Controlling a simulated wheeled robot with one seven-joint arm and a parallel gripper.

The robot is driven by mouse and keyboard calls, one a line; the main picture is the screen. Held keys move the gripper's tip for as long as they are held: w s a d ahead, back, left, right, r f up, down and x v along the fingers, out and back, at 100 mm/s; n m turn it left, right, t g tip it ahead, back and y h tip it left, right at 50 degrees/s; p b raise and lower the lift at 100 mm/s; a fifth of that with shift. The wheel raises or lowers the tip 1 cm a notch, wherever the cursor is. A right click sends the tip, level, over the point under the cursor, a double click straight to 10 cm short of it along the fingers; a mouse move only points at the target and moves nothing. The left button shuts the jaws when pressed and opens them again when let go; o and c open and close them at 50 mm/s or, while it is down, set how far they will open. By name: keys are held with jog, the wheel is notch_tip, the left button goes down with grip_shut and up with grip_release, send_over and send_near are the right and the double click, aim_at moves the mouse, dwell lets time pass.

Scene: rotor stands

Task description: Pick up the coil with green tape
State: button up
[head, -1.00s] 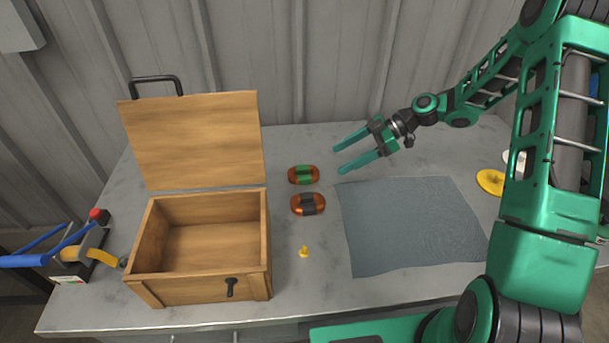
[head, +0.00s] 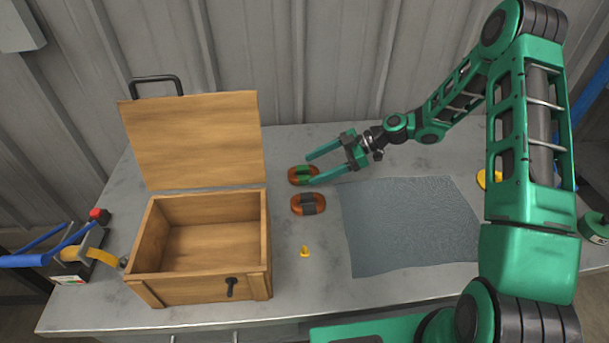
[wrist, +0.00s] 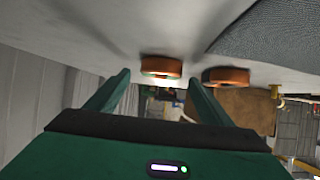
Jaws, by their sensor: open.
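The copper coil with green tape (head: 298,176) lies on the grey table, right of the wooden box. In the wrist view the green-taped coil (wrist: 160,68) shows ahead, between and beyond the fingertips. My gripper (head: 308,169) is open and empty, its fingers pointing left at this coil. In the head view the fingers partly overlap the coil's right side; I cannot tell whether they touch it. A second copper coil with dark tape (head: 308,204) lies just in front of it, and also shows in the wrist view (wrist: 226,77), right of the first.
An open wooden box (head: 200,285) with its lid raised stands at left. A blue-grey cloth (head: 410,225) lies at right. A small yellow part (head: 305,252) is in front of the coils. A blue-handled tool (head: 60,255) sits at the far left.

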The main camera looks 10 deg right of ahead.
aim_at(303, 169)
jog(key=x, duration=0.3)
jog(key=shift+d, duration=0.1)
jog(key=c, duration=1.4)
jog(key=shift+c, duration=0.2)
jog(key=shift+r, duration=0.2)
